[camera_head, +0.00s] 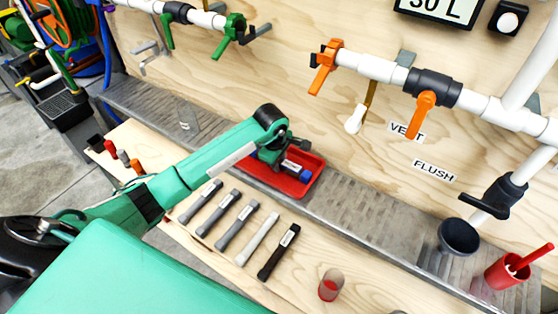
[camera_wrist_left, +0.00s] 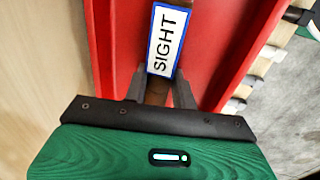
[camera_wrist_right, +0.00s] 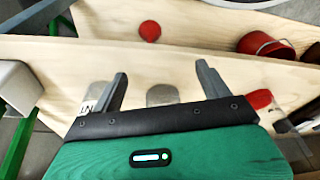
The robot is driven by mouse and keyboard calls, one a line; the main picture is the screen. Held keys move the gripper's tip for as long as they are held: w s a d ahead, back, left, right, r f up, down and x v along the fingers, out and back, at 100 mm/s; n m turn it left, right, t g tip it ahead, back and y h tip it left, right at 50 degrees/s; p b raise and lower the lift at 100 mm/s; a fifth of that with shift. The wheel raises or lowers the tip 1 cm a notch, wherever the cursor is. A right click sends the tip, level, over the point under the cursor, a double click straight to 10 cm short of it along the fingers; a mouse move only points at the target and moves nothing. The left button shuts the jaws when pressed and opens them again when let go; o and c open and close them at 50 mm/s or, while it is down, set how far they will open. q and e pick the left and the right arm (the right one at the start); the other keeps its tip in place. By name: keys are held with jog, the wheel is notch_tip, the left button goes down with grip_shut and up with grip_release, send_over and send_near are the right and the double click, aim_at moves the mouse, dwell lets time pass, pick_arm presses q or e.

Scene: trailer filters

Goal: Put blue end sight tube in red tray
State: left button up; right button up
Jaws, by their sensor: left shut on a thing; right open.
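The sight tube (camera_head: 292,167) has a blue end and a white label, which reads SIGHT in the left wrist view (camera_wrist_left: 167,42). My left gripper (camera_head: 272,153) is shut on it, with its fingers (camera_wrist_left: 160,92) on either side of a brownish part below the label. The tube is over or inside the red tray (camera_head: 297,191), whose red walls also flank it in the left wrist view (camera_wrist_left: 106,45). I cannot tell whether it touches the tray floor. My right gripper (camera_wrist_right: 162,74) is open and empty above the wooden board; it is out of the head view.
Several grey, white and dark labelled bars (camera_head: 238,228) lie in a row on the wooden bench. A clear red cup (camera_head: 331,285) stands right of them. Pipes and valves (camera_head: 425,88) project from the wooden wall.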

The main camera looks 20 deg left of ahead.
pick_arm(q)
jog(key=shift+f, duration=0.1)
jog(key=o, duration=0.7)
pick_arm(e)
jog(key=shift+r, duration=0.2)
pick_arm(q)
jog(key=shift+o, duration=0.4)
pick_arm(e)
jog(key=shift+w+r, duration=0.15)
jog(key=shift+r, duration=0.05)
pick_arm(q)
jog(key=r, duration=0.3)
jog(key=shift+s, duration=0.25)
pick_arm(e)
jog(key=shift+s+f, duration=0.35)
jog(key=shift+f, duration=0.25)
jog(key=shift+w, duration=0.15)
pick_arm(q)
notch_tip(320, 180, up, 9)
jog(key=s, duration=0.2)
jog(key=shift+a, duration=0.1)
pick_arm(e)
jog(key=shift+a, duration=0.1)
